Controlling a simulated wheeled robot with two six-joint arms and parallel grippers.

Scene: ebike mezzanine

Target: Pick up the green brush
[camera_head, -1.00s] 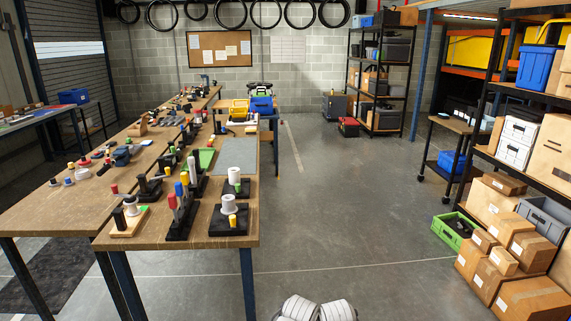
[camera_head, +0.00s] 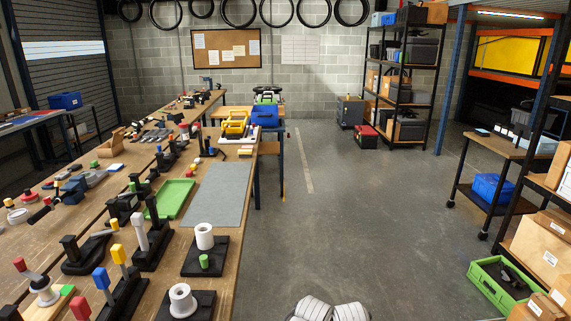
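I cannot clearly make out a green brush in the head view. Green items on the near workbench (camera_head: 226,262) are a shallow green tray (camera_head: 178,193), a small green cylinder (camera_head: 204,262) on a black base beside a white roll (camera_head: 204,237), and a green patch on a wooden board at the lower left. Whether any small green part there belongs to a brush is too small to tell.
A grey mat (camera_head: 218,190) lies on the bench near several toggle clamps. A yellow bin (camera_head: 234,124) and a blue bin (camera_head: 265,114) stand farther back. A green crate (camera_head: 490,286) and boxes stand at right. The floor aisle (camera_head: 345,210) is clear.

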